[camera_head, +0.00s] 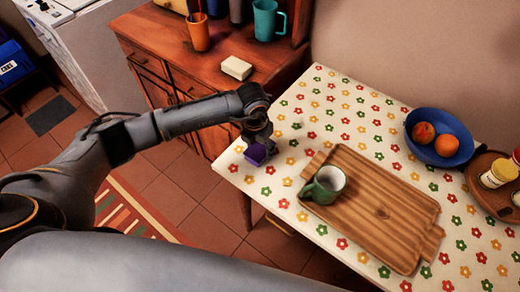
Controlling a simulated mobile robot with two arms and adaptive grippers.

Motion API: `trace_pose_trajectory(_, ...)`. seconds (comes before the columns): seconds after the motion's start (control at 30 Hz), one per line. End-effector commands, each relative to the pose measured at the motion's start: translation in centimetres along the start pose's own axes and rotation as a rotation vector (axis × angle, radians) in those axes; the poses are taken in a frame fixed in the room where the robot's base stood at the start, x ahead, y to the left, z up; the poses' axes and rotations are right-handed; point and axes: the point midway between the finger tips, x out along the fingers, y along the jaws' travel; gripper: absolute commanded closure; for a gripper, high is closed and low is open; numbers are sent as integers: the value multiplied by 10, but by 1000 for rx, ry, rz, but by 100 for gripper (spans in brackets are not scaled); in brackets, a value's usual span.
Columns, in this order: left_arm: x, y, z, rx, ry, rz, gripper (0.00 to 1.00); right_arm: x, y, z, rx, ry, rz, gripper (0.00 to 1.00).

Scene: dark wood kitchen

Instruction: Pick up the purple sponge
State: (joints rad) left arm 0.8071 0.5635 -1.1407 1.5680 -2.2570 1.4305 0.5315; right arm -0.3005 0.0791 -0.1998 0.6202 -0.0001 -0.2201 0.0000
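The purple sponge (256,154) is a small purple block near the left end of the flower-patterned tablecloth (290,110). My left gripper (259,147) comes in from the left and is right at the sponge, with its fingers pointing down and partly covering it. The fingers are small and dark here, so I cannot tell whether they are closed on the sponge or just around it. I also cannot tell whether the sponge touches the cloth. My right gripper is not in view.
A wooden tray (400,215) with a green mug (324,185) lies right of the sponge. A blue bowl (450,122) with fruit stands farther right, near jars on a round board. A wooden cabinet (170,45) with cups and a pale block (237,68) stands behind my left arm.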

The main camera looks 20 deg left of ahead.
Motion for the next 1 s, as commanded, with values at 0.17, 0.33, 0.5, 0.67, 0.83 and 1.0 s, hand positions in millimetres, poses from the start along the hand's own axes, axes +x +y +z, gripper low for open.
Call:
trace_pose_trajectory(0.17,0,0,0,0,0,0,57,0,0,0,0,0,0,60)
trace_pose_trajectory(0.33,0,0,0,-1,0,0,57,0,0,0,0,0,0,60)
trace_pose_trajectory(0.5,-7,0,2,-1,-2,-1,57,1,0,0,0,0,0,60)
trace_pose_trajectory(0.67,-27,0,5,0,-5,0,57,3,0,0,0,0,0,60)
trace_pose_trajectory(0.83,-61,-13,-13,6,-7,-1,57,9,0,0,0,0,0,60)
trace_pose_trajectory(1.0,-100,-33,-41,7,-4,-1,57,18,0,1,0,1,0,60)
